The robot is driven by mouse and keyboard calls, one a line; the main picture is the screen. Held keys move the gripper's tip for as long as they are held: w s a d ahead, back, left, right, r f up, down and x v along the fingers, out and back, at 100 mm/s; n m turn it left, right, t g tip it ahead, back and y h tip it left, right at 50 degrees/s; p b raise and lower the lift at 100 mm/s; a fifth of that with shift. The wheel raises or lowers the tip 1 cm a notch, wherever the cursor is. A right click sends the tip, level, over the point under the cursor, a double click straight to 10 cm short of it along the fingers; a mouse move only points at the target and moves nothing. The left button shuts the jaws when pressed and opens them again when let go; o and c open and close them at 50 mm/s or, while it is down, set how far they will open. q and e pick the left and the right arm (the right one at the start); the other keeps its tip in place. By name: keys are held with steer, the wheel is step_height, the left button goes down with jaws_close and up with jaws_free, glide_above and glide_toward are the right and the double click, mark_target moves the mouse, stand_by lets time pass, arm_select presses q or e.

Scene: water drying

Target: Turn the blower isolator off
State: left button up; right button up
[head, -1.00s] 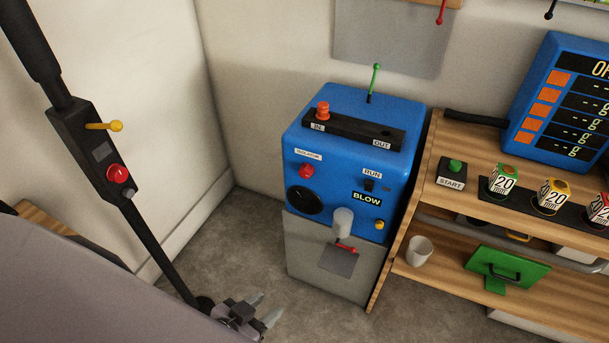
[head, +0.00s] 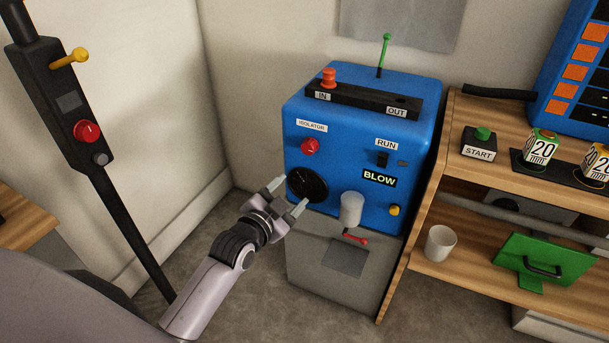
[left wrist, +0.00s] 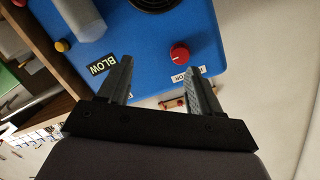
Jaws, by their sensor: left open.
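The blue blower machine (head: 352,218) stands against the wall. Its isolator is a round red knob (head: 310,146) below the ISOLATOR label, on the upper left of the front face. My left gripper (head: 289,203) is open and empty, in front of the lower left of the machine near the round black port, lower than the knob in the picture. In the left wrist view the red isolator knob (left wrist: 179,54) shows beyond the fingers, closer to the right one, with a thin white line on it. My right gripper is not in view.
A white cylinder (head: 351,209) and a red lever (head: 355,238) stick out of the machine's front. A wooden shelf (head: 452,168) with a cup (head: 440,243) stands at the right. A dark post (head: 128,220) with a control box stands at the left.

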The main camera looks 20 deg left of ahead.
arm_select(q)
steer(key=m+t+b, duration=0.1)
steer(key=t+b, duration=0.1)
steer(key=b, duration=0.1)
glide_toward(306, 150)
steer(key=w, duration=0.1)
steer(key=shift+y, duration=0.3)
steer(key=w+b, duration=0.2)
steer(key=w, duration=0.4)
steer(key=shift+w+d, duration=0.15)
steer(key=shift+w, duration=0.8)
steer(key=shift+w+r, duration=0.1)
steer(key=c, duration=0.9)
steer(key=shift+c, duration=0.7)
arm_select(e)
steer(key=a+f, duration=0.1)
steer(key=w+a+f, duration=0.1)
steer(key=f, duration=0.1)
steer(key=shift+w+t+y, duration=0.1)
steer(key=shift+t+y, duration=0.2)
